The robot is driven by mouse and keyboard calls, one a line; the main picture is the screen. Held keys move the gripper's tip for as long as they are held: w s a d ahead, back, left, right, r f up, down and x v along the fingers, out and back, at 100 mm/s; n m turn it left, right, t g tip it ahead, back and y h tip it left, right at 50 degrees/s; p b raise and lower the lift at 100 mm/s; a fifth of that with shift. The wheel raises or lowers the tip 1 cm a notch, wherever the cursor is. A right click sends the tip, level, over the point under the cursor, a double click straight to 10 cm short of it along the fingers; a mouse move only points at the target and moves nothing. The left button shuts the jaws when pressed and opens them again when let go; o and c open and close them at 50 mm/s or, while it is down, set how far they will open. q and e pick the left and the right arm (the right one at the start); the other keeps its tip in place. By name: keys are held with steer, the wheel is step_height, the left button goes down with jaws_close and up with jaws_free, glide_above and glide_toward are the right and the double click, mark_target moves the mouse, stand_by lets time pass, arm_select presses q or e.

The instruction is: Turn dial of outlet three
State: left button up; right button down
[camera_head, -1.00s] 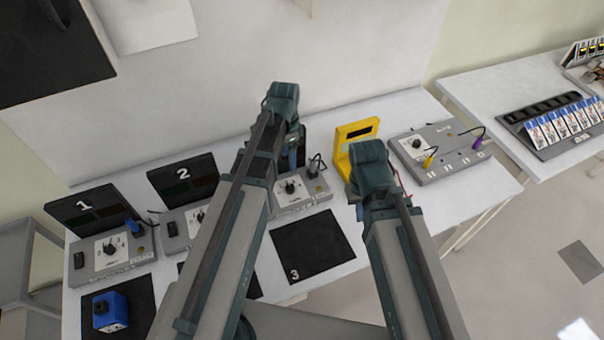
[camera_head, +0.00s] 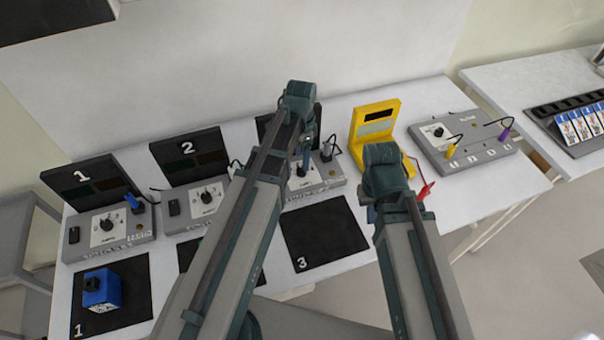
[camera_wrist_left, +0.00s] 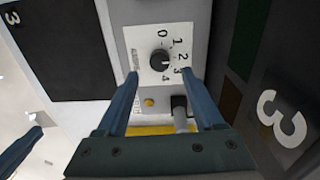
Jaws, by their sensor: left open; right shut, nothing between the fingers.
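Outlet three's grey box (camera_head: 325,180) stands at the back of the bench, with its dark panel behind it partly hidden by my left arm. In the head view the dial (camera_head: 302,170) is partly covered by my left gripper (camera_head: 305,150). In the left wrist view my left gripper (camera_wrist_left: 159,80) is open, its fingertips on either side just short of the dial, empty. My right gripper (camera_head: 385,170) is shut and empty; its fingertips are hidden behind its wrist.
Outlets one (camera_head: 108,230) and two (camera_head: 195,208) stand to the left. A blue block (camera_head: 102,290) rests on mat 1. Mat 3 (camera_head: 325,238) is bare. A yellow meter (camera_head: 375,125) with a red lead and a grey box (camera_head: 462,145) with leads stand right.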

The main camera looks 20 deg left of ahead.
mark_target(302, 171)
arm_select(q)
step_height(302, 171, down, 5)
steer(key=b, duration=0.4)
steer(key=shift+f, duration=0.1)
arm_select(e)
step_height(302, 171, down, 5)
steer(key=shift+f, duration=0.15)
arm_select(q)
jaws_close()
